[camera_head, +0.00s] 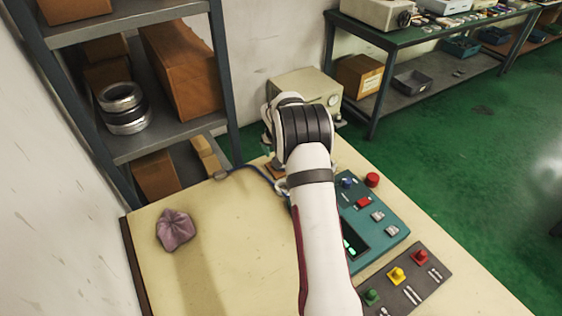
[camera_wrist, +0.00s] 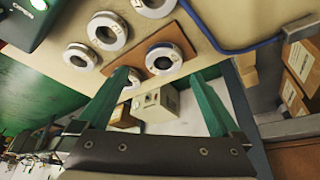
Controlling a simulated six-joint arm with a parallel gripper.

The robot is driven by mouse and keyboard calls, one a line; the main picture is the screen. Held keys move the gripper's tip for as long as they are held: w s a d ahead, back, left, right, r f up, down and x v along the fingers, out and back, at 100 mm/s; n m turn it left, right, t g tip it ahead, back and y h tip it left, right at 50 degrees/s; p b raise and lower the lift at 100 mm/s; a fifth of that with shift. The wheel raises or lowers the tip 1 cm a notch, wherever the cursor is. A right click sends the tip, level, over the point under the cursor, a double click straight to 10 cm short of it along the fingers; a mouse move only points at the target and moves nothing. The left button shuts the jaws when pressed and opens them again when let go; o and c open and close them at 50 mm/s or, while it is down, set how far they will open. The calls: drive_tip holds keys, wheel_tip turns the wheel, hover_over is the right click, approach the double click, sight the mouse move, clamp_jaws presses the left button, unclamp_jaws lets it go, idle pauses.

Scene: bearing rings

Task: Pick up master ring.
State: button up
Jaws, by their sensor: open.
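Several pale metal rings lie on the cream bench top in the wrist view. One ring (camera_wrist: 163,58) sits on a brown pad (camera_wrist: 184,42). Other rings lie off the pad, such as one ring (camera_wrist: 107,31) and another ring (camera_wrist: 80,56). A further ring is partly hidden behind my left finger. No readable label shows which is the master ring. My gripper (camera_wrist: 158,77) is open, with its two teal fingers apart and nothing between them. The ring on the pad appears beyond the fingertips, between their lines. In the head view my arm hides the gripper and most rings.
A teal control panel (camera_head: 383,222) and a dark button box (camera_head: 408,281) stand at the right of the bench. A crumpled mauve cloth (camera_head: 175,230) lies at the left. A blue cable (camera_head: 243,168) runs along the back edge. The bench's left middle is clear.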

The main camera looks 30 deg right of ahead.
drive_tip(key=x, duration=0.5)
drive_tip(key=shift+w+a, duration=0.15)
drive_tip(key=shift+a, duration=0.15)
drive_tip(key=shift+c, duration=0.3)
